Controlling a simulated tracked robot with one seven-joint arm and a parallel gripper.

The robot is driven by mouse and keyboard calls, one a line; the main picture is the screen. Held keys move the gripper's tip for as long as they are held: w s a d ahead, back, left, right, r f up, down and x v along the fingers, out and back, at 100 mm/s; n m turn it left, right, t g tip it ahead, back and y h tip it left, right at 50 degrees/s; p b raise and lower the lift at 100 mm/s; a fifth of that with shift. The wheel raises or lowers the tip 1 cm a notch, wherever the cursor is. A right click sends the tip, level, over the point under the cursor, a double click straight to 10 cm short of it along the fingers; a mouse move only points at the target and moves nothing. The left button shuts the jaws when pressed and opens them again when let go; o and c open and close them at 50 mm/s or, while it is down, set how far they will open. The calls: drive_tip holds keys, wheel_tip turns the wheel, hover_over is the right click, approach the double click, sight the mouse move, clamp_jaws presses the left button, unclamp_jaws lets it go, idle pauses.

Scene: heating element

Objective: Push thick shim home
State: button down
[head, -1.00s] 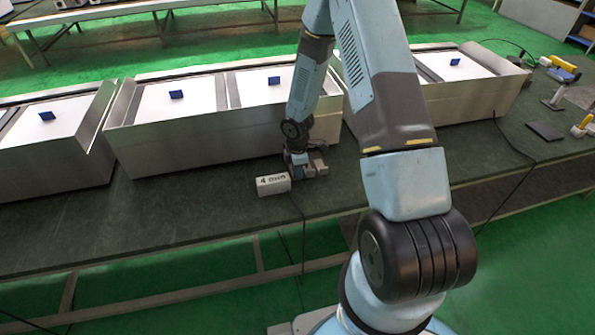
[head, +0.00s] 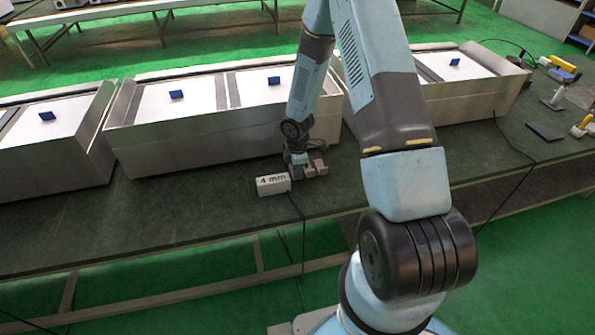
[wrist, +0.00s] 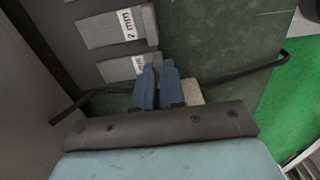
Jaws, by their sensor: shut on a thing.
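My gripper (wrist: 157,84) is low over the dark green bench top, beside the front of a metal housing. It also shows from a distance in the head view (head: 303,170). Its two blue fingers are close together with a narrow gap; what they hold is hidden or too small to make out. A grey block labelled "2 mm" (wrist: 100,30) lies ahead of the fingers. Another grey labelled block (wrist: 115,69) is beside the fingers, its label partly covered. A pale block (wrist: 193,91) shows just right of the fingers. A block labelled "4 mm" (head: 273,184) sits left of my gripper. I cannot tell which piece is the thick shim.
Metal housings with white panels and blue tabs (head: 176,95) line the back of the bench (head: 150,215). A dark cable (wrist: 240,76) passes across the bench by the fingers. Tools and a dark pad (head: 545,130) lie far right. The bench front left is clear.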

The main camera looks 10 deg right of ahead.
drive_tip(key=w, duration=0.4)
drive_tip(key=shift+w, duration=0.15)
drive_tip(key=c, duration=1.2)
unclamp_jaws()
wheel_tip(320, 180, up, 14)
drive_tip(key=shift+f, duration=0.15)
